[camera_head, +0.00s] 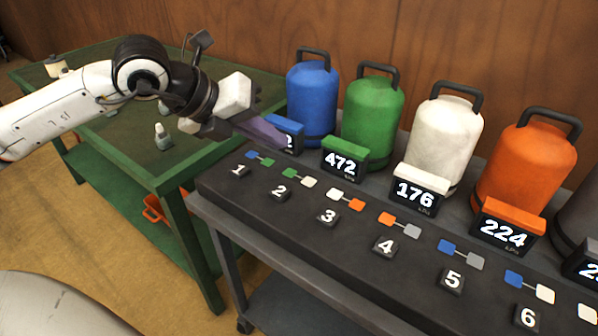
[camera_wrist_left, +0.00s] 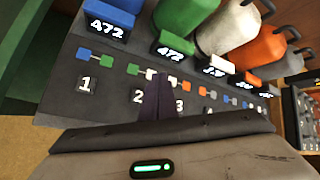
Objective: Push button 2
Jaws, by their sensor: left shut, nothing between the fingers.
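Button 2 (camera_head: 279,191) is a dark square key with a white 2, on the sloped dark panel (camera_head: 226,178). A green and a white square joined by a line are marked above it. In the left wrist view, button 2 (camera_wrist_left: 139,98) lies just left of my fingers. My left gripper (camera_head: 284,142) is shut and empty. In the head view its purple-grey fingers overlap the panel's back edge, in front of the first display. In the left wrist view the shut fingers (camera_wrist_left: 161,82) point between buttons 2 and 3. I see no contact with button 2. My right gripper is not in view.
Button 1 (camera_head: 239,171) and button 3 (camera_head: 328,217) flank button 2. Behind the panel stand a blue tank (camera_head: 312,98), a green tank (camera_head: 373,112), a white tank (camera_head: 436,135) and an orange tank (camera_head: 527,172), with number displays. A green table (camera_head: 172,178) stands at left.

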